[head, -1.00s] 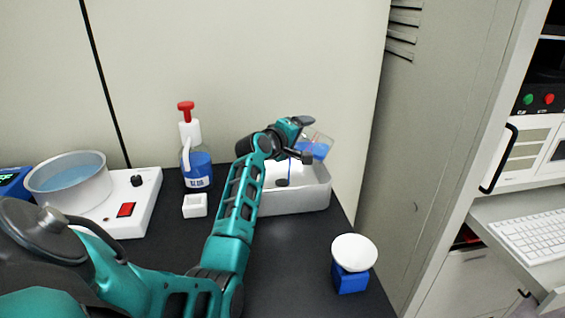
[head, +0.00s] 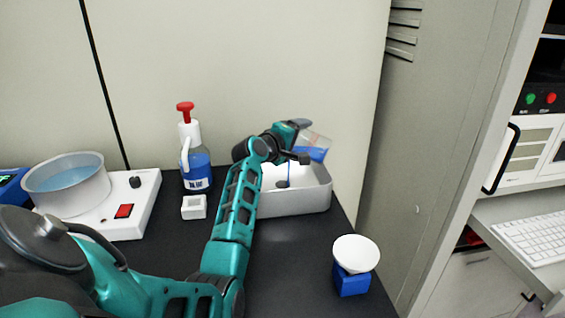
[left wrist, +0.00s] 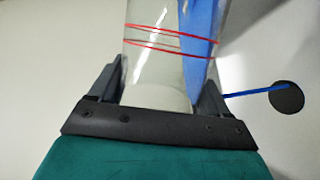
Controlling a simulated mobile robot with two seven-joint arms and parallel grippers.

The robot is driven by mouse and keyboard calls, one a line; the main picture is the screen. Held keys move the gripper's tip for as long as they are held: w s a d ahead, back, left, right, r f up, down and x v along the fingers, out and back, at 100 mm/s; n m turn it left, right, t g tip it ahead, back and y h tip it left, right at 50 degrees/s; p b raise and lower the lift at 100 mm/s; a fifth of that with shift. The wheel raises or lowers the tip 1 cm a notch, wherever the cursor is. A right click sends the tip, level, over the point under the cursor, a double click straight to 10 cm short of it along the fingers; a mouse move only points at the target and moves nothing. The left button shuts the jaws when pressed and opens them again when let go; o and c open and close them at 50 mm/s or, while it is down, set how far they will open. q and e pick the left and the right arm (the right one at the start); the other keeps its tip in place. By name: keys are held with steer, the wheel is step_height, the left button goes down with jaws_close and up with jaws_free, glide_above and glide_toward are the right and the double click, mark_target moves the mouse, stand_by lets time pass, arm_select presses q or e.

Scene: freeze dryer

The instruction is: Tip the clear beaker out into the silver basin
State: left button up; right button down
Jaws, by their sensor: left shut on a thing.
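The clear beaker (head: 316,142) holds blue liquid and is tilted above the silver basin (head: 295,203). My left gripper (head: 300,143) is shut on it. In the left wrist view the beaker (left wrist: 165,50) with red lines sits between the fingers of the left gripper (left wrist: 160,85), with blue liquid along its right side. A thin blue stream (left wrist: 255,92) runs toward a dark round spot (left wrist: 287,97) on the basin floor. The stream also shows in the head view below the gripper. My right gripper is not in view.
A water bath (head: 130,205) is at the far left. A white bowl on a blue block (head: 352,280) stands at the front right. A cabinet wall (head: 430,140) rises on the right.

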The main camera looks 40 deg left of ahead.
arm_select(q)
steer(key=shift+s+a+f+n, duration=0.15)
steer(key=shift+a+f+n, duration=0.1)
steer(key=shift+a+n, duration=0.05)
stand_by(0.4)
steer(key=shift+s+a+f+t+h+b, duration=0.1)
steer(key=shift+a+f+t+h+b, duration=0.15)
steer(key=shift+b, duration=0.2)
steer(key=shift+a+r+n, duration=0.1)
steer(key=shift+n, duration=0.5)
stand_by(0.3)
steer(key=shift+s+a+r+n+t, duration=0.15)
steer(key=shift+a+n+t, duration=0.25)
steer(key=shift+n, duration=0.5)
stand_by(0.8)
